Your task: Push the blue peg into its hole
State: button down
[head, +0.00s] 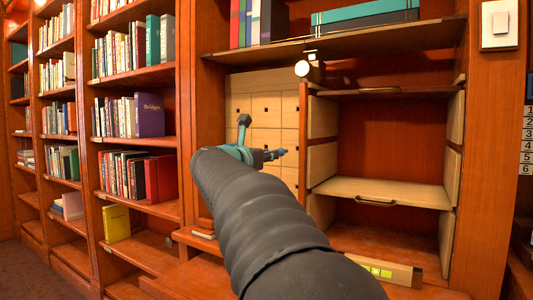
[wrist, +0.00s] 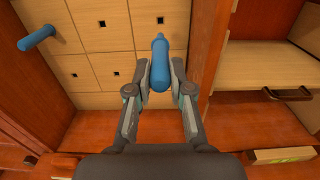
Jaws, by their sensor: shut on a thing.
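A blue peg (wrist: 160,54) is held between the two fingers of my gripper (wrist: 160,82) in the wrist view. Its narrow end points up the picture toward a small square hole (wrist: 160,20) in a pale wooden panel (wrist: 120,38). A second blue peg (wrist: 38,37) sticks out from the panel at the left.
The panel has several other square holes. To its right are open shelves (head: 383,192) with a wooden divider between. A small box with green squares (head: 378,270) lies below. Bookcases (head: 135,145) line the left.

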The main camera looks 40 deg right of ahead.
aim_at(287, 151)
dwell(0.3)
jog(key=shift+p+x, duration=0.45)
jog(key=shift+x, duration=2.4)
jog(key=shift+p+x, duration=0.65)
jog(key=shift+x, duration=2.3)
jog(key=c, duration=1)
grip_release()
jog(key=shift+o, duration=0.2)
jog(key=v, duration=1.2)
